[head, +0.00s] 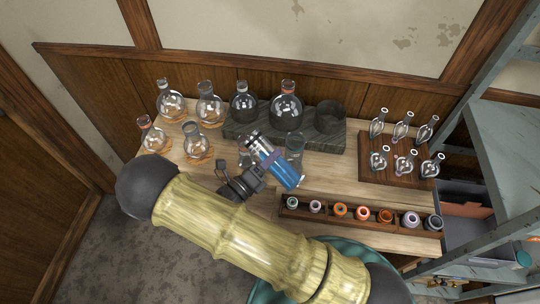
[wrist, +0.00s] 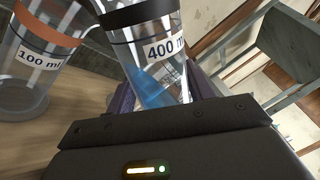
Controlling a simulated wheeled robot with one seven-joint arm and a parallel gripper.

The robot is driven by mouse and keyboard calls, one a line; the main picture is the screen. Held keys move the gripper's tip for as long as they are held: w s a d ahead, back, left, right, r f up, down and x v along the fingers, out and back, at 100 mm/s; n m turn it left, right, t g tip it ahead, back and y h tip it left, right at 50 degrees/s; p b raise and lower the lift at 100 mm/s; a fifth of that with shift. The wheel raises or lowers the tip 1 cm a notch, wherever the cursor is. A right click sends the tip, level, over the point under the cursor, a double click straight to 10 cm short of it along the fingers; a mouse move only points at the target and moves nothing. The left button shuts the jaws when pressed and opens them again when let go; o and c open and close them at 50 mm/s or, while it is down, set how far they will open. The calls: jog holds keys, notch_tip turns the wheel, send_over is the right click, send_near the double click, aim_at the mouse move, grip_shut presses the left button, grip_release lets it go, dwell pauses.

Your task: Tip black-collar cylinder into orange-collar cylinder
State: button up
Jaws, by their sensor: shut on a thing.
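The black-collar cylinder (head: 284,172) is clear glass with blue liquid towards its base. My gripper (head: 266,163) is shut around its body and holds it tilted, mouth to the upper left. In the wrist view the cylinder (wrist: 143,50) shows a black band and a "400 ml" label, between the fingers of my gripper (wrist: 158,92). The orange-collar cylinder (wrist: 27,75) stands to the left there, labelled "100 ml", apart from the held one; no liquid is evident in it. In the head view it is hard to make out behind the held cylinder and gripper.
Several round flasks (head: 208,110) stand at the back left. A dark slab (head: 335,139) bears flasks and a dark bowl (head: 329,118). A glass vessel (head: 294,145) stands just right of the held cylinder. A row of small jars (head: 340,211) and a flask rack (head: 395,175) lie right.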

jog(key=shift+r, duration=0.15)
jog(key=shift+r+n+y+p, duration=0.35)
jog(key=shift+r+n, duration=0.15)
jog(key=shift+n, duration=0.4)
jog(key=shift+r, duration=0.1)
jog(key=shift+r+p, duration=0.15)
jog(key=shift+p, duration=0.85)
jog(key=shift+s+p, duration=0.1)
jog(key=shift+p, duration=0.55)
jog(key=shift+f, duration=0.25)
jog(key=shift+r, duration=0.1)
jog(key=shift+r+n, duration=0.1)
jog(key=shift+n, duration=0.2)
jog(key=shift+r+n+t+p, duration=0.3)
jog(key=shift+r+n+p, duration=0.2)
jog(key=shift+n, duration=0.3)
dwell(3.8)
